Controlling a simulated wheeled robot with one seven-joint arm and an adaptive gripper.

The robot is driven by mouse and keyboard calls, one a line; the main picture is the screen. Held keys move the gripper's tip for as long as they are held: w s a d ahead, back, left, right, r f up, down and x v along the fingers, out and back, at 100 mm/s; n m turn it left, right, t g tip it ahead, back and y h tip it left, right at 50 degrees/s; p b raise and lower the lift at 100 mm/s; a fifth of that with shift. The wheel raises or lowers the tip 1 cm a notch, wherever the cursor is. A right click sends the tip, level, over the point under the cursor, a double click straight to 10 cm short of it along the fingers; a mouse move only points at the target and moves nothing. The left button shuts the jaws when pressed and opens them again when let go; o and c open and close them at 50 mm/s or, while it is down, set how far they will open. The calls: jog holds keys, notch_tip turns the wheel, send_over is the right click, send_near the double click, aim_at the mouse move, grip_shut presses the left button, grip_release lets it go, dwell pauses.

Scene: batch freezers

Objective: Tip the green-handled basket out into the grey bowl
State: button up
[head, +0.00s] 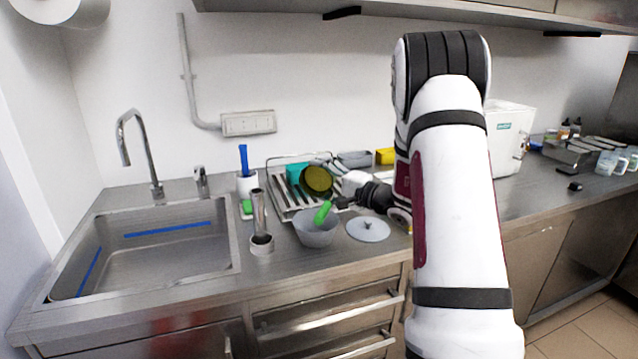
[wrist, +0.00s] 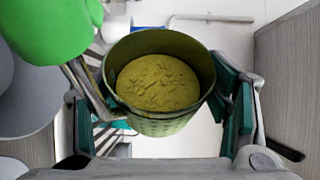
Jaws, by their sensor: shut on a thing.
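The basket (wrist: 160,124) is round and perforated, with olive-coloured contents inside. It sits between the fingers of my gripper (wrist: 160,112), which is shut on it. Its green handle (wrist: 48,28) sticks out at upper left in the wrist view. In the head view the basket (head: 317,180) is held above and behind the grey bowl (head: 316,237), its mouth turned towards the camera. The green handle (head: 322,213) shows over the bowl's opening. The bowl's side (wrist: 25,98) shows at the left of the wrist view. The bowl's inside is mostly hidden.
A grey lid (head: 368,229) lies right of the bowl. A metal cup with a tool (head: 261,243) stands to its left, and the sink (head: 150,255) is further left. A wire dish rack (head: 283,205) with dishes is behind. My arm hides part of the counter.

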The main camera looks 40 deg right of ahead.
jog(key=shift+f+n+b, duration=0.4)
jog(key=shift+n+b, duration=0.2)
jog(key=shift+b, duration=0.8)
jog(key=shift+s+a+r+n+t+y+b, duration=0.25)
jog(key=shift+n+b, duration=0.4)
jog(key=shift+b, duration=0.75)
jog(key=shift+w+n+t+y+b, duration=0.1)
jog(key=shift+n+t+b, duration=0.4)
jog(key=shift+b, duration=0.9)
